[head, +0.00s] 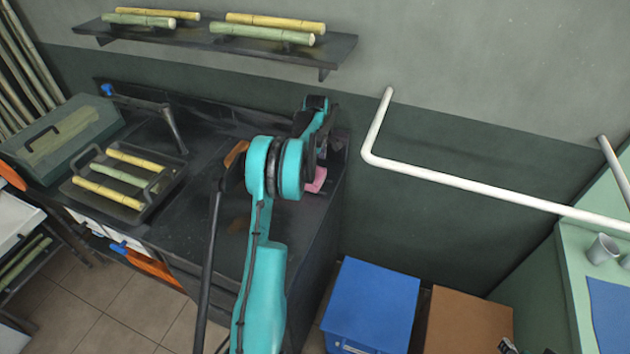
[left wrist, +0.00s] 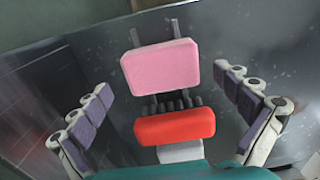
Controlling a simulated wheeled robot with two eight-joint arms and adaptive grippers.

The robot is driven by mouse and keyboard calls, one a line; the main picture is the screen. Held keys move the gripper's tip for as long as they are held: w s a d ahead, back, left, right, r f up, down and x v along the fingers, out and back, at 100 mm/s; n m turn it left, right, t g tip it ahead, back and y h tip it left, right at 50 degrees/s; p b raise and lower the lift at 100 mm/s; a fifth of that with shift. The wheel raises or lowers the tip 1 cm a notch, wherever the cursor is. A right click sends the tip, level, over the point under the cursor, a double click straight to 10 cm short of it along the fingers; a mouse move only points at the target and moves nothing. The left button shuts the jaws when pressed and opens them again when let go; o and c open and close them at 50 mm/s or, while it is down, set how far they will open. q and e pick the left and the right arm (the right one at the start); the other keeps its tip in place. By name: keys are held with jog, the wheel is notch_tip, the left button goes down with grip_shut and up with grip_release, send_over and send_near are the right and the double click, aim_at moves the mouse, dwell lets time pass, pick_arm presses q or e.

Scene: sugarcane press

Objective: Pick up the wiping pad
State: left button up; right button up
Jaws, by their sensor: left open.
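A pink pad (left wrist: 160,68), which fits the wiping pad, stands tilted on thin dark supports in the left wrist view. A red block (left wrist: 174,126) with dark bristle-like bits lies just below it there. In the head view, part of the pink pad (head: 317,180) shows at the right end of the dark counter, half hidden by my teal left arm. My left gripper (left wrist: 166,85) is open, its purple-padded fingers on either side of the pad, with gaps to both edges. In the head view the left gripper (head: 318,148) is mostly hidden behind its own arm.
The dark counter (head: 200,225) holds a tray (head: 158,200) of cane pieces and a green box (head: 60,140) at left. A wall shelf (head: 180,40) with cane hangs above. A blue box (head: 370,300) and brown box (head: 465,322) stand right of the counter. A white pipe (head: 450,182) runs along the wall.

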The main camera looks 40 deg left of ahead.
aim_at(315, 175)
pick_arm(q)
jog(key=f, duration=0.1)
jog(key=f+b, duration=0.1)
jog(key=f, duration=0.2)
jog(key=shift+a, duration=0.25)
jog(key=shift+s, duration=0.1)
jog(key=shift+c, duration=1.3)
jog(key=c, duration=0.9)
jog(key=shift+o, duration=0.2)
jog(key=shift+r, duration=0.15)
jog(key=shift+s+d+r+p, duration=0.1)
jog(key=shift+s+r+p, duration=0.1)
jog(key=shift+r+p, duration=0.25)
jog(key=r, duration=0.2)
jog(key=r+p, duration=0.1)
jog(key=r, duration=0.1)
jog(key=r+p, duration=0.1)
jog(key=r, duration=0.1)
jog(key=shift+s+r, duration=0.15)
jog(key=shift+s, duration=0.15)
jog(key=s+d+p, duration=0.1)
jog(key=s+d, duration=0.2)
jog(key=s, duration=0.6)
jog(key=s+d+p, duration=0.1)
jog(key=s+d, duration=0.2)
jog(key=s, duration=0.6)
jog(key=shift+f+p, duration=0.2)
jog(key=shift+p, duration=0.2)
